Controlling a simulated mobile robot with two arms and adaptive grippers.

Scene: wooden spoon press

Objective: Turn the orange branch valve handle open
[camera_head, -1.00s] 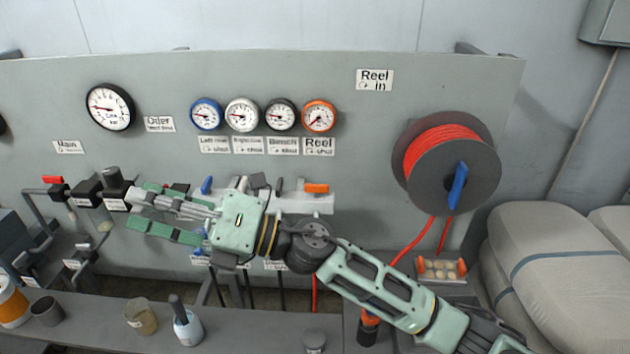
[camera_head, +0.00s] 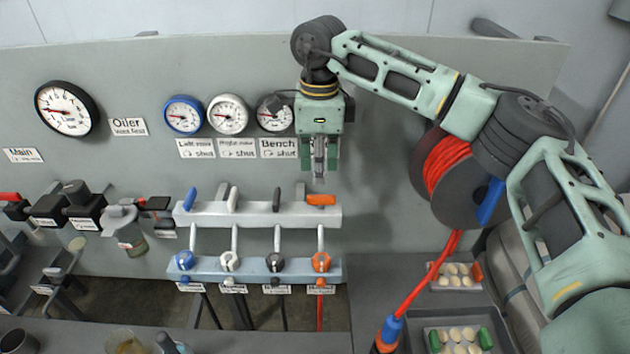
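The orange branch valve handle (camera_head: 321,200) lies level at the right end of the pale manifold (camera_head: 258,214). The blue handle (camera_head: 190,198), the pale handle (camera_head: 232,198) and the dark handle (camera_head: 276,199) beside it stand roughly upright. My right gripper (camera_head: 319,178) points down just above the orange handle in the picture, in front of the panel. It holds nothing that I see. Its fingers look close together, but their gap is not clear at this angle. It covers the orange gauge and its label. My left gripper is out of view.
A hose reel (camera_head: 443,178) with red hose and a blue crank (camera_head: 490,202) is at the right, partly behind my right arm. A lower rail (camera_head: 210,267) carries coloured hose couplings. The main gauge (camera_head: 66,108) is at the left. The panel right of the manifold is clear.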

